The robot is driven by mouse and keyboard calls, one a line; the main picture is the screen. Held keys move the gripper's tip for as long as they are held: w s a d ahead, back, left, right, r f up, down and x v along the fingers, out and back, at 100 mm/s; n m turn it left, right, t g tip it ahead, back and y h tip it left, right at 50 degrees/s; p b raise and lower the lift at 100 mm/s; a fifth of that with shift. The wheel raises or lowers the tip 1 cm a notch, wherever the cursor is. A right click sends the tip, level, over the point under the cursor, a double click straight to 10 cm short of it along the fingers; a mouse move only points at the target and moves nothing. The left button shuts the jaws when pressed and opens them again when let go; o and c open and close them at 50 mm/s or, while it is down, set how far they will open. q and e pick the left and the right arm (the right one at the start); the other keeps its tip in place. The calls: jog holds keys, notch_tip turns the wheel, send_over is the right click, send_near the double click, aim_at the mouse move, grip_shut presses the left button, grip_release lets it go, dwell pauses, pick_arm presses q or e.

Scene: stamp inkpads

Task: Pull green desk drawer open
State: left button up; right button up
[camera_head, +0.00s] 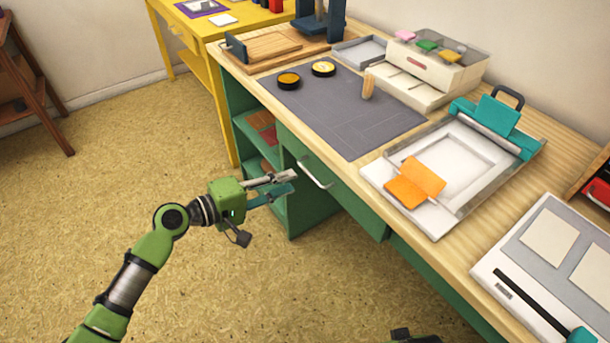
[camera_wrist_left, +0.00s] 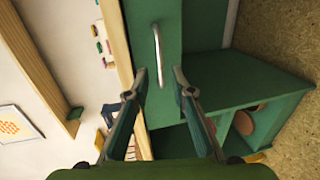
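The green drawer front (camera_head: 350,205) sits under the tabletop, flush with the desk as far as I can tell. Its silver bar handle (camera_head: 316,174) also shows in the left wrist view (camera_wrist_left: 157,55). My left gripper (camera_head: 291,182) is just in front of the handle, its fingers pointing at it. In the left wrist view my left gripper (camera_wrist_left: 161,76) has its two fingers spread apart, empty. The handle lies beyond the fingertips, in line with the gap between them. A small dark and green piece at the bottom edge of the head view may be part of my right arm.
Open green shelves (camera_head: 262,140) are left of the drawer. The wooden tabletop (camera_head: 470,240) holds a grey mat (camera_head: 340,110), two round inkpads and a press tray (camera_head: 462,155). A yellow table (camera_head: 215,25) stands behind.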

pick_arm(q)
jog(key=x, duration=0.6)
jog(key=shift+d, duration=0.1)
jog(key=shift+c, duration=0.4)
grip_shut()
